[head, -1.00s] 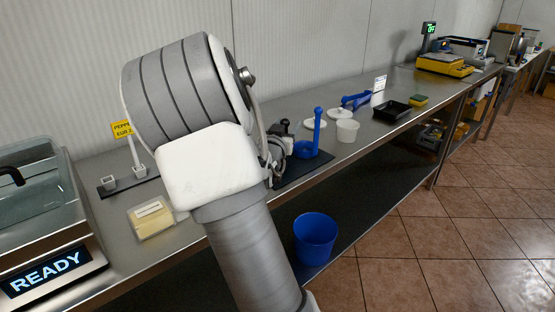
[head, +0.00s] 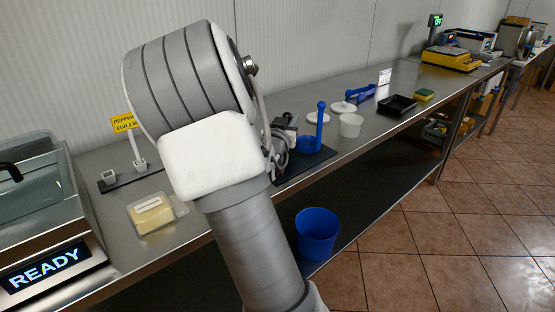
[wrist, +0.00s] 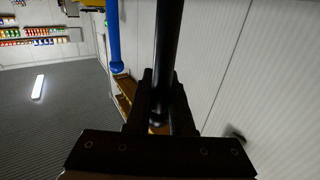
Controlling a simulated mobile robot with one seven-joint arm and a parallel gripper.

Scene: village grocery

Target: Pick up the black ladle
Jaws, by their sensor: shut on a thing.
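In the wrist view my gripper (wrist: 160,102) is shut on the black ladle (wrist: 168,45). Its round black handle runs between the fingers toward the top of the picture. The ladle's bowl is not visible there. A blue upright handle (wrist: 113,38) stands apart, left of the black one. In the head view my arm hides most of the gripper, and I cannot make out the black ladle clearly among the dark parts beside the arm. The blue handle (head: 320,126) rises from a blue round piece on a black mat (head: 298,169).
A white tub (head: 350,126), white lids, a black tray (head: 397,106) and a sponge (head: 425,95) stand along the steel counter (head: 365,90). A cheese pack (head: 150,214) and a sign holder (head: 137,166) are to the left. A blue bucket (head: 317,235) is below.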

